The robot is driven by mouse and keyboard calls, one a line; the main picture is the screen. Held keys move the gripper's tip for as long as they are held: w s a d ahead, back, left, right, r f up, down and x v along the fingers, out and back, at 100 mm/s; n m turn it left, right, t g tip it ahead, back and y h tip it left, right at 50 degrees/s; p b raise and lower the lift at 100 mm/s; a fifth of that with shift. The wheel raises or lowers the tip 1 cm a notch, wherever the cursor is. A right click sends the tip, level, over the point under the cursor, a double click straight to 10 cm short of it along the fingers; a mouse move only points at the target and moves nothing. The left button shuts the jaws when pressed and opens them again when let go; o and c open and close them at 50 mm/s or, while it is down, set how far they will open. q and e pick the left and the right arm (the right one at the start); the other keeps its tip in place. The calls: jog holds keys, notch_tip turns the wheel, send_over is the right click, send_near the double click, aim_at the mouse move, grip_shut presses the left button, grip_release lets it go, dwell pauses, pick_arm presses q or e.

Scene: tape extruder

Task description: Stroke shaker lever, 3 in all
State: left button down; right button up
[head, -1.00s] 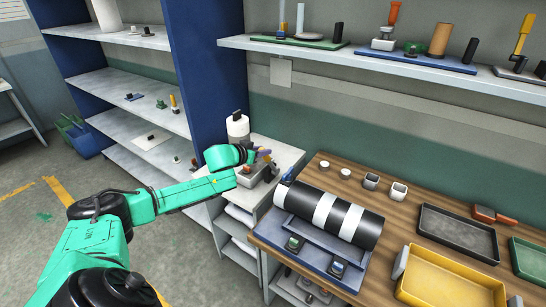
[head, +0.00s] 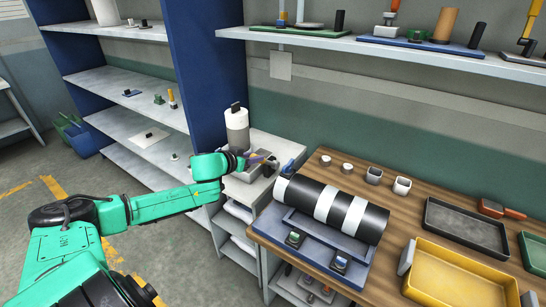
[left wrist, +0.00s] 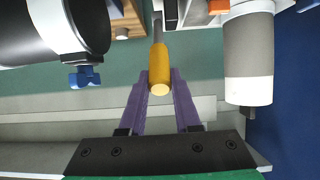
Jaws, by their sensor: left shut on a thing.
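The shaker lever has a yellow grip (left wrist: 159,68) on a grey rod, seen in the left wrist view. My left gripper (left wrist: 160,84) has its purple fingers on either side of the yellow grip and is shut on it. In the head view my left gripper (head: 262,159) is at the grey-topped cabinet, over a grey boxy device (head: 251,173); the lever is mostly hidden there by the gripper. My right gripper is not in view.
To the right, a black-and-white striped drum (head: 332,209) rests on a wooden bench with trays (head: 465,230). A blue shelf post (head: 205,75) rises behind the arm.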

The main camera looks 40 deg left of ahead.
pick_arm(q)
jog(key=shift+f, duration=0.2)
jog(key=shift+w+r+p, duration=0.45)
jog(key=shift+w+r, duration=0.3)
jog(key=shift+r, duration=0.2)
jog(key=shift+w+r, duration=0.15)
jog(key=shift+w, duration=0.2)
